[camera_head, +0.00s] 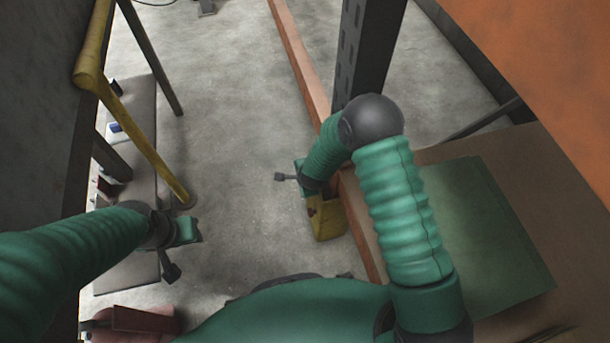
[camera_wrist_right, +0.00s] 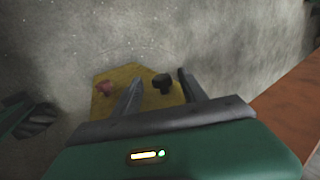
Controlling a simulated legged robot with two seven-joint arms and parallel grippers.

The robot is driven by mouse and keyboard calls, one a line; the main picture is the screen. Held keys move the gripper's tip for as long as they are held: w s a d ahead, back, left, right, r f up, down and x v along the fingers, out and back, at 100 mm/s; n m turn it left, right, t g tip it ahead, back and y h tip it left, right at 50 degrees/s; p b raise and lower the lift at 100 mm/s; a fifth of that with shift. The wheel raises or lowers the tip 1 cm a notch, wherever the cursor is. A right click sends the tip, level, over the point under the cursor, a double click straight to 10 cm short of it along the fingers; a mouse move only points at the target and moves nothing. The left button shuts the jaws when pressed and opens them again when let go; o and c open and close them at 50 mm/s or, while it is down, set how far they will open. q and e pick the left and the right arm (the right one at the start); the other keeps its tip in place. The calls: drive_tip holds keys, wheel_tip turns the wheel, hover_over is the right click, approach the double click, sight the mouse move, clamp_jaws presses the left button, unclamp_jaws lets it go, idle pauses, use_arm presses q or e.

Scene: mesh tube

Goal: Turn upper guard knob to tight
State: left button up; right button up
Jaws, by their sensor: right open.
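A yellow guard piece (camera_head: 327,222) stands beside the orange-brown beam in the head view, below my right wrist. In the right wrist view this yellow piece (camera_wrist_right: 122,74) carries a black knob (camera_wrist_right: 162,83) and a dull red knob (camera_wrist_right: 104,88) to its left. My right gripper (camera_wrist_right: 160,76) is open, with one finger on each side of the black knob in the picture. I cannot tell whether the fingers touch it or how deep they reach. My right gripper hides part of the guard in the head view. My left gripper (camera_head: 188,230) is at the left, away from the guard; its jaws are unclear.
The orange-brown beam (camera_head: 300,50) runs along the right of the guard, next to a dark perforated post (camera_head: 365,50). A yellow rail (camera_head: 135,130) and a grey bench-like slab (camera_head: 143,110) are at the left. Bare concrete floor (camera_head: 235,110) lies between. A green sheet (camera_head: 490,240) lies right.

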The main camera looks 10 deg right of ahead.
use_arm(q)
drive_tip(key=w+p+v, duration=0.1)
drive_tip(key=p+v, duration=0.4)
drive_tip(key=v, duration=0.1)
drive_tip(key=shift+r+p, duration=0.4)
drive_tip(key=shift+r, duration=0.1)
use_arm(e)
drive_tip(key=v, duration=1.5)
use_arm(q)
drive_tip(key=shift+w, duration=0.1)
use_arm(e)
drive_tip(key=w+r+g, duration=0.2)
drive_tip(key=w+g, duration=0.4)
drive_tip(key=w, duration=0.3)
drive_tip(key=f+b, duration=0.2)
drive_tip(key=f, duration=0.3)
drive_tip(key=f+b, duration=0.2)
drive_tip(key=f, duration=0.4)
drive_tip(key=f+b, duration=0.2)
drive_tip(key=f, duration=0.3)
drive_tip(key=shift+d+f, duration=0.25)
drive_tip(key=shift+f, duration=0.1)
use_arm(q)
drive_tip(key=s+x, duration=0.1)
drive_tip(key=x, duration=0.5)
drive_tip(key=shift+s+f, duration=0.15)
drive_tip(key=shift+f, duration=0.05)
use_arm(e)
drive_tip(key=shift+r, duration=0.1)
clamp_jaws()
